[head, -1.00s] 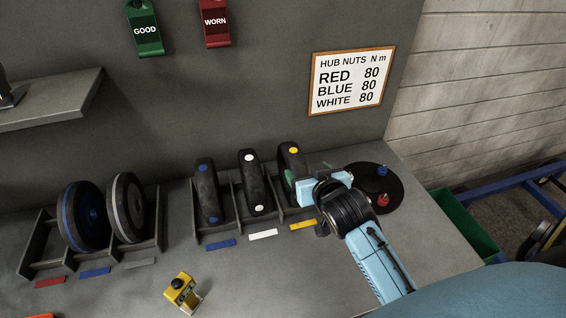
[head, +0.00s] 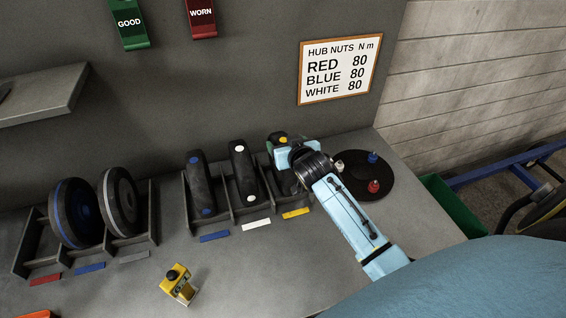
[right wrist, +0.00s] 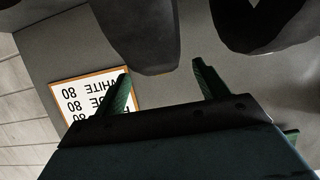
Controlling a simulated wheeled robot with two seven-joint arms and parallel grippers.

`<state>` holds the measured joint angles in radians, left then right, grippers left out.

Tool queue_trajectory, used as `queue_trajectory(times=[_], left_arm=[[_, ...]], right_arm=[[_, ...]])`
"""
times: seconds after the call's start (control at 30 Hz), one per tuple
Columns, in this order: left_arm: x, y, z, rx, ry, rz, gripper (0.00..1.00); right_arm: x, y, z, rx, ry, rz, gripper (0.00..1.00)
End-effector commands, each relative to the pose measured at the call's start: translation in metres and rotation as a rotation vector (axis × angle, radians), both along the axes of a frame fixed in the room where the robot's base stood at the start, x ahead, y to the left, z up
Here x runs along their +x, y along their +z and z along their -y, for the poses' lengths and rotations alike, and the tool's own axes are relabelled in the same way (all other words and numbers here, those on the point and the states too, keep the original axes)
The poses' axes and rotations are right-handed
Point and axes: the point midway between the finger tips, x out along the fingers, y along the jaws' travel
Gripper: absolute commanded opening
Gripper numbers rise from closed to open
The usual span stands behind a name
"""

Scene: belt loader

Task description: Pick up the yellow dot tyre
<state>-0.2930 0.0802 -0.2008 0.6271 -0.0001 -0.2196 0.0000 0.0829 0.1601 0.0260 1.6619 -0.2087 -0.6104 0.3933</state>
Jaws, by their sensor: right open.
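The yellow dot tyre (head: 283,139) stands upright in the rightmost slot of the middle rack, largely hidden behind my right gripper (head: 279,151). The right gripper is open at the tyre's near side. In the right wrist view its two green fingers (right wrist: 162,76) are spread apart, with the dark end of a tyre (right wrist: 140,38) just ahead and between them, apparently the yellow dot one. I cannot tell whether they touch. My left gripper is not in view.
A white dot tyre (head: 243,172) and a blue dot tyre (head: 201,182) stand left in the same rack. A round black tray (head: 378,188) with blue and red nuts lies close right. Two wheels stand in the left rack (head: 30,262). A yellow block (head: 180,286) stands in front.

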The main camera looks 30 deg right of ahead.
Motion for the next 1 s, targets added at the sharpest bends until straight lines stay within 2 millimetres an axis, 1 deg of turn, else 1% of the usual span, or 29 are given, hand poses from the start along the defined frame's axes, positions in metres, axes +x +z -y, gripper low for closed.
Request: queue_trajectory(times=[0.03,0.1,0.2,0.43,0.47,1.0], left_arm=[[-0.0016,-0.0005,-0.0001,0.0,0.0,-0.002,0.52],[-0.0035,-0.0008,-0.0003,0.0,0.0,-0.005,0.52],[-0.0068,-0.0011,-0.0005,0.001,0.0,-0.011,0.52],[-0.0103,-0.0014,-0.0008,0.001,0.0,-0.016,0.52],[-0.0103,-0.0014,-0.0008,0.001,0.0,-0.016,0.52],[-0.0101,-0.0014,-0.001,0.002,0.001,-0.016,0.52]], right_arm=[[0.0059,-0.0024,0.0008,-0.001,0.0,-0.001,0.73],[0.0108,-0.005,0.0018,0.0,0.001,-0.001,0.73],[0.0148,-0.0065,0.0025,0.0,0.001,0.0,0.73],[0.0152,-0.0071,0.0026,0.001,0.001,-0.001,0.73],[0.0151,-0.0071,0.0026,0.001,0.001,-0.001,0.7],[0.0148,-0.0072,0.0025,0.001,0.001,-0.001,0.0]])
